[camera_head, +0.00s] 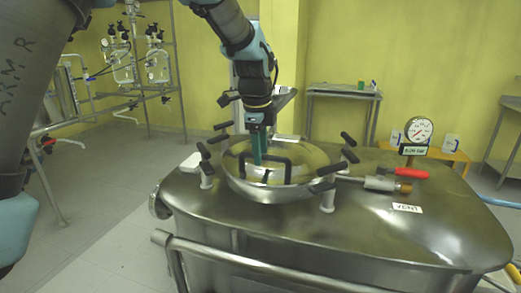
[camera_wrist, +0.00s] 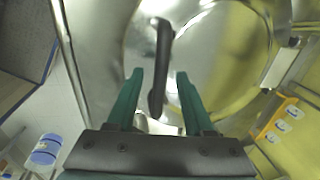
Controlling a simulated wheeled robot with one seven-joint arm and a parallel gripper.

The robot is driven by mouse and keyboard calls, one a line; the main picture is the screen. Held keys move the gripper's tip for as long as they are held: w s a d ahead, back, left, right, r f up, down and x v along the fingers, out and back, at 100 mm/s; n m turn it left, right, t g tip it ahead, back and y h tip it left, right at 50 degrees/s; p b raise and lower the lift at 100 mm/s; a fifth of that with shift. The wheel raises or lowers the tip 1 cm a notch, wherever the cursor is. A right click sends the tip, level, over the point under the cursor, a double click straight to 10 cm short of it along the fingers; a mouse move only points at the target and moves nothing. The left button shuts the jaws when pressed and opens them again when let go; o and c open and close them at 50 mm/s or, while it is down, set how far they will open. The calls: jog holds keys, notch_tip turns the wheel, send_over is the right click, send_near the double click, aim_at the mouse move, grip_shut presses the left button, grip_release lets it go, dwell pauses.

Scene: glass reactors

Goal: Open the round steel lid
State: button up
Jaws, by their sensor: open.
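The round steel lid (camera_head: 312,190) is a shiny disc on top of the steel vessel (camera_head: 420,225), and appears to lie down on it. A black bar handle (camera_head: 268,160) stands on the lid. My gripper (camera_head: 257,160) points down over the lid at the handle, its teal fingers open. In the wrist view, the black handle (camera_wrist: 162,50) shows between the two spread fingertips of my gripper (camera_wrist: 159,75), and the lid (camera_wrist: 225,60) fills the background. I cannot tell whether the fingers touch the handle.
Black-knobbed clamps (camera_head: 348,140) stand around the lid's rim. A valve with a red handle (camera_head: 410,173), a pressure gauge (camera_head: 418,130) and a VENT label (camera_head: 407,208) are on the vessel top to the right. A rail (camera_head: 250,263) runs along the front. A metal table (camera_head: 345,92) stands behind.

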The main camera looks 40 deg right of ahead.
jog(key=shift+c, duration=0.3)
grip_shut()
dwell(1.0)
